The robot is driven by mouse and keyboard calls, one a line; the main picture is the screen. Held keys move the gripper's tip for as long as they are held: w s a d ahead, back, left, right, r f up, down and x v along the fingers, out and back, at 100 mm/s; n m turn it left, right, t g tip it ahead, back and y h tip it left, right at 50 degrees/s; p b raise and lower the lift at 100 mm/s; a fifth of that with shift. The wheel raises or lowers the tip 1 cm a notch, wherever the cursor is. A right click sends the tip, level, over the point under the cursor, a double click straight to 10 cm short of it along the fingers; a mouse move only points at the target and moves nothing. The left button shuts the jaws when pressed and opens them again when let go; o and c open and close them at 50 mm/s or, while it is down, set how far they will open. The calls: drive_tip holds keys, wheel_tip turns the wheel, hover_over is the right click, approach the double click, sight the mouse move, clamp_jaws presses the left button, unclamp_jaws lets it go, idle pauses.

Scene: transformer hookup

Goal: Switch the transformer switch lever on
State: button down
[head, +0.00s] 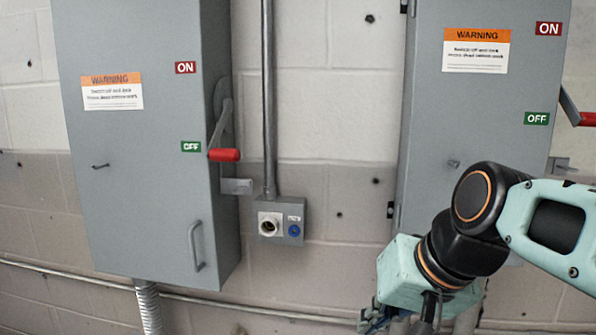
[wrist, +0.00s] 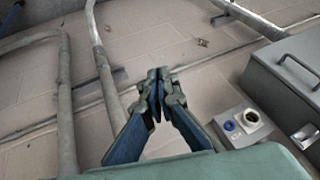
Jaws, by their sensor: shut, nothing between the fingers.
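A grey switch box (head: 140,200) on the left of the head view has a side lever (head: 222,120) with a red grip (head: 224,155). The lever hangs down, its grip level with the green OFF label (head: 191,146) and below the red ON label (head: 185,67). A second box (head: 480,110) on the right has a lever with a red grip (head: 588,119) at the picture edge, near its OFF label. I cannot tell which is the transformer's. My gripper (wrist: 160,74) is shut and empty in the wrist view, apart from both levers.
A small outlet box (head: 281,221) with a round socket and a blue part sits between the switch boxes, under a vertical conduit (head: 268,90). It also shows in the wrist view (wrist: 241,121). Pipes (wrist: 105,75) run near my gripper there.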

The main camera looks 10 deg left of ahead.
drive_tip(key=w+a+r+g+y+b, duration=0.15)
drive_tip(key=w+a+b, duration=0.25)
drive_tip(key=w+a, duration=0.45)
drive_tip(key=w+a+t+y+b, duration=0.1)
drive_tip(key=w+a+y+b, duration=0.4)
drive_tip(key=a, duration=0.7)
drive_tip(key=w+d+r+m+t+y+p, duration=0.1)
drive_tip(key=d+r+m+y+p, duration=0.1)
drive_tip(key=r, duration=0.7)
drive_tip(key=w+d+r+m+t+y+p, duration=0.1)
drive_tip(key=d+r+m+y, duration=0.2)
drive_tip(key=r, duration=0.7)
drive_tip(key=d+m, duration=0.2)
drive_tip(key=d, duration=0.1)
drive_tip(key=shift+w+m+p, duration=0.3)
drive_tip(key=shift+w+p, duration=0.05)
drive_tip(key=shift+w, duration=0.05)
drive_tip(key=shift+y, duration=0.25)
drive_tip(key=r+p+x, duration=0.1)
drive_tip(key=p+x, duration=0.1)
drive_tip(key=x, duration=0.8)
drive_tip(key=s, duration=0.3)
drive_tip(key=shift+s+a, duration=0.15)
drive_tip(key=shift+s, duration=0.25)
drive_tip(key=shift+r+p, duration=0.2)
drive_tip(key=shift+p, duration=0.3)
